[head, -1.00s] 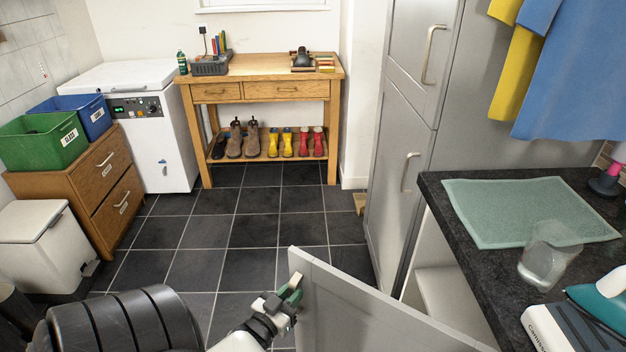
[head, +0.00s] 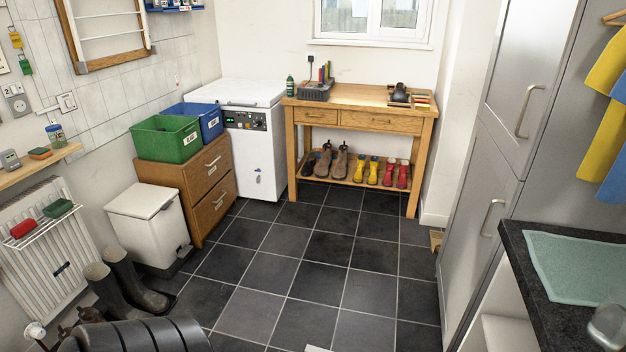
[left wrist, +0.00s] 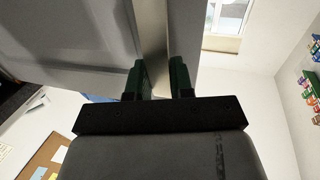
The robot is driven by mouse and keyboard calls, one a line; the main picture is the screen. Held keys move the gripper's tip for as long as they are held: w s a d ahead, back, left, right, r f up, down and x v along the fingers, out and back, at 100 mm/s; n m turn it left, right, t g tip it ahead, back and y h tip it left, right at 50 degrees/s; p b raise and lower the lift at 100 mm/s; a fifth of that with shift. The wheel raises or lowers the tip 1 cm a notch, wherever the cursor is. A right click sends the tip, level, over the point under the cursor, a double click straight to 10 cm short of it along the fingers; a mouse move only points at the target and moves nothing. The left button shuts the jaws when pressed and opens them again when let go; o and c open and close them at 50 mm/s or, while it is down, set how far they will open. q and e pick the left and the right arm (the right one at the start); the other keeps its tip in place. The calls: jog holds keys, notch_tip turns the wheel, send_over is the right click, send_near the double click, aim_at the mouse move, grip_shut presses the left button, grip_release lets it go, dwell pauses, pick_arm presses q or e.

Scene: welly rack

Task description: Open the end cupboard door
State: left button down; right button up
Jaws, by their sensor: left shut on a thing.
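The end cupboard door shows in the left wrist view as a grey panel (left wrist: 75,35) with a pale edge. My left gripper (left wrist: 159,78) has its green fingers on either side of that edge and is shut on it. In the head view neither my left gripper nor most of the door shows; a small pale corner at the bottom edge may be the door's top. The end cupboard's opening under the dark worktop (head: 525,243) shows a white shelf (head: 505,332) inside. My right gripper is in neither view.
Dark floor tiles (head: 305,285) are clear in the middle. A tall grey cupboard (head: 488,190) stands right, beside the worktop. Wellies (head: 128,280), a white bin (head: 150,222) and a wooden drawer unit (head: 190,190) line the left. A bench (head: 365,98) stands behind.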

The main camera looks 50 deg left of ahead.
pick_arm(q)
jog(key=shift+s+d, duration=0.1)
jog(key=shift+s, duration=0.05)
jog(key=c, duration=1)
grip_release()
jog(key=b+v, duration=0.1)
jog(key=v, duration=0.9)
jog(key=shift+s+d+b, duration=0.15)
jog(key=shift+s+b, duration=0.2)
jog(key=shift+f, duration=0.1)
